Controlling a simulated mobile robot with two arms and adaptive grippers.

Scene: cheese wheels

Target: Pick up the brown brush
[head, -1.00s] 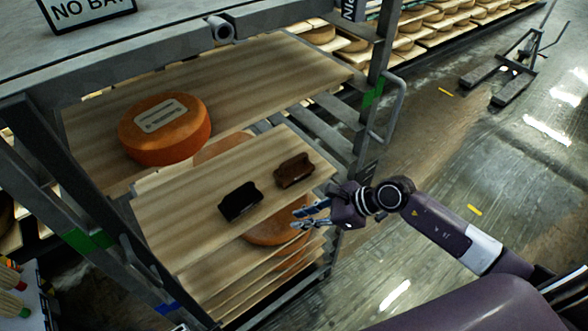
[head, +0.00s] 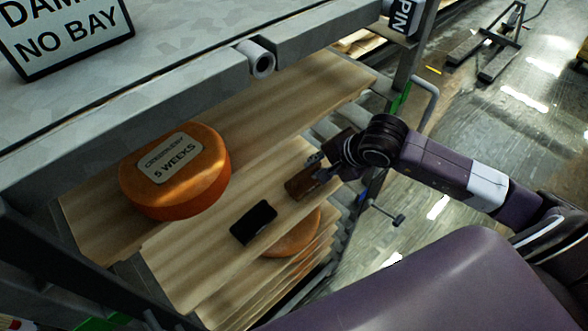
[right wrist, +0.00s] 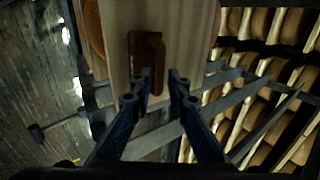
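The brown brush (head: 302,185) lies on the lower wooden board (head: 190,285) of the rack, near its right end. In the right wrist view the brush (right wrist: 148,60) is just ahead of the fingertips, its near end close to the space between them. My right gripper (head: 323,168) is at the right end of the brush, fingers apart. Whether a finger touches the brush cannot be told. My left gripper does not show.
A black brush (head: 253,222) lies left of the brown one on the same board. An orange cheese wheel (head: 180,190) sits on the upper board, and another wheel (head: 295,238) is below. A grey rack post (head: 405,75) and bent handle (head: 430,100) stand near my right arm.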

